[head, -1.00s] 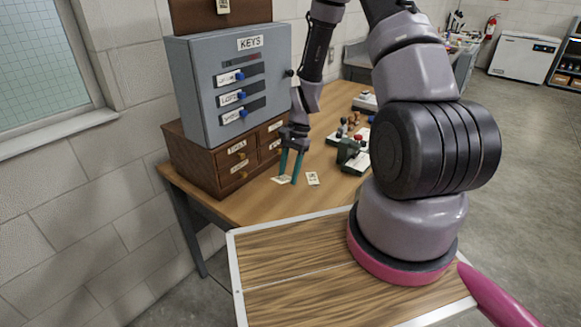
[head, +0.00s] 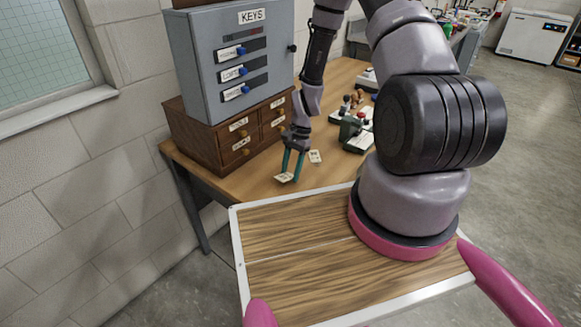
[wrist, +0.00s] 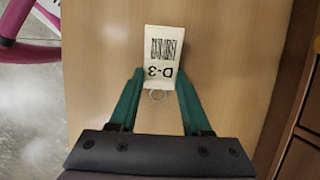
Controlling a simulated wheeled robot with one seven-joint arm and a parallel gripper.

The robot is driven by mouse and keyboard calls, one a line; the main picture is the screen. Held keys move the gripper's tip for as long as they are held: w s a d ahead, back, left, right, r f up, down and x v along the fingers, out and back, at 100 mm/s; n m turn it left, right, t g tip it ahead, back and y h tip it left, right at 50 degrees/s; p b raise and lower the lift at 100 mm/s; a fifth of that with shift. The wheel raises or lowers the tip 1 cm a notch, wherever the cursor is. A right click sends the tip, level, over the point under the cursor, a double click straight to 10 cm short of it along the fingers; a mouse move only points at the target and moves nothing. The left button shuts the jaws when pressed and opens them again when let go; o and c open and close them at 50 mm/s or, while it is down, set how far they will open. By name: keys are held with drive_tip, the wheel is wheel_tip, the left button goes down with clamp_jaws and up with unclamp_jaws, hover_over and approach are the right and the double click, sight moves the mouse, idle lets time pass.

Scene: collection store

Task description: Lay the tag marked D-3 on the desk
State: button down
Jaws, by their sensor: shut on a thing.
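The tag marked D-3 (wrist: 162,55) is a cream card with a barcode and a small ring. In the wrist view its marking reads upside down. My gripper (wrist: 158,77) is shut on the ring end of the tag, between its two green fingers. In the head view the tag (head: 284,178) is at the tips of my gripper (head: 291,175), over the front part of the wooden desk (head: 250,186). I cannot tell whether the tag touches the desk surface.
A second small tag (head: 315,156) lies on the desk to the right of my gripper. A wooden drawer unit (head: 205,145) bearing a grey key cabinet (head: 225,75) stands at the left. Stamps (head: 352,130) stand further right.

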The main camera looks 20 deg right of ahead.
drive_tip(key=shift+c, duration=1.4)
unclamp_jaws()
drive_tip(key=v, duration=1)
drive_tip(key=shift+r, duration=0.3)
drive_tip(key=shift+d, duration=0.15)
